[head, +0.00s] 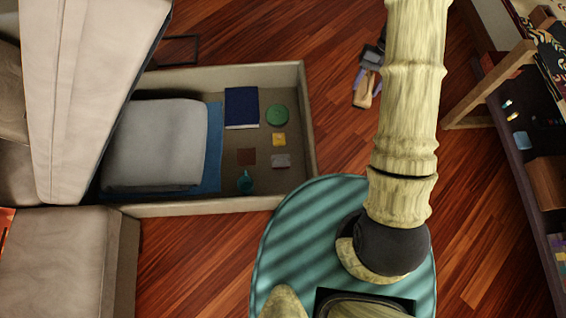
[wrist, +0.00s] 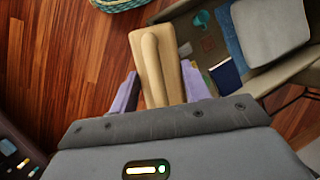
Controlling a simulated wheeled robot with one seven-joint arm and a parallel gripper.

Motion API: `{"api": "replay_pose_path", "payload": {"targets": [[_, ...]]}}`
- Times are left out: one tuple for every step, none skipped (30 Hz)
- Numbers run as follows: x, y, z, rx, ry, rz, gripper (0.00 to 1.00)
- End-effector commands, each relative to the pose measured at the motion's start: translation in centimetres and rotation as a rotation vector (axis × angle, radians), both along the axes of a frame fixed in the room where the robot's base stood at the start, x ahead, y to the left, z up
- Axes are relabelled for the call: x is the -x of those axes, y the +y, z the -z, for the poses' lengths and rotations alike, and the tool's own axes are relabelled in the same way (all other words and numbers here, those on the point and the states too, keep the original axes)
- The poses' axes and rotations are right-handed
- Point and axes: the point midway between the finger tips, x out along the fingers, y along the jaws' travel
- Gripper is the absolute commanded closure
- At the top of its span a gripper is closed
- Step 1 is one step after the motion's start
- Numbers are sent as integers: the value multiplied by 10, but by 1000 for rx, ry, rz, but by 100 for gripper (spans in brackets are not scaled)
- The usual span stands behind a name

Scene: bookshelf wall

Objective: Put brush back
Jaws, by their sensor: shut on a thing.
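The brush (wrist: 160,68) is a tan, wooden-looking block with a raised rounded ridge along it. My gripper (wrist: 162,90) is shut on it, with one purple finger on each side in the wrist view. In the head view my gripper (head: 367,84) holds the brush (head: 361,98) over the wood floor, right of the open drawer. The brush's near end is hidden behind my gripper's housing in the wrist view. I see no bristles.
The open drawer (head: 309,125) holds a folded grey blanket (head: 155,140), a dark blue book (head: 241,107), a green round item (head: 277,115) and several small items. A couch (head: 80,90) stands left. A shelf (head: 515,150) with small items stands right. Bare floor lies between drawer and shelf.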

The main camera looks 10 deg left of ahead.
Motion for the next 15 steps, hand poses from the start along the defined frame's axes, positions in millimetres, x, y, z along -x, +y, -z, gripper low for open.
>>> {"api": "replay_pose_path", "payload": {"targets": [[0, 0, 0, 0, 0, 0, 71], [0, 0, 0, 0, 0, 1, 71], [0, 0, 0, 0, 0, 1, 71], [0, 0, 0, 0, 0, 0, 71], [0, 0, 1, 0, 0, 0, 71], [0, 1, 3, 0, 0, -3, 71], [1, 1, 5, 0, 1, -7, 71], [1, 2, 8, 1, 1, -12, 71], [2, 4, 14, 2, 1, -21, 71], [3, 6, 19, 3, 1, -30, 71], [4, 8, 25, 4, 2, -42, 71], [6, 12, 35, 5, 3, -61, 71], [7, 14, 43, 7, 3, -77, 71], [8, 18, 51, 8, 2, -94, 71], [11, 22, 63, 11, 4, -119, 71]]}}
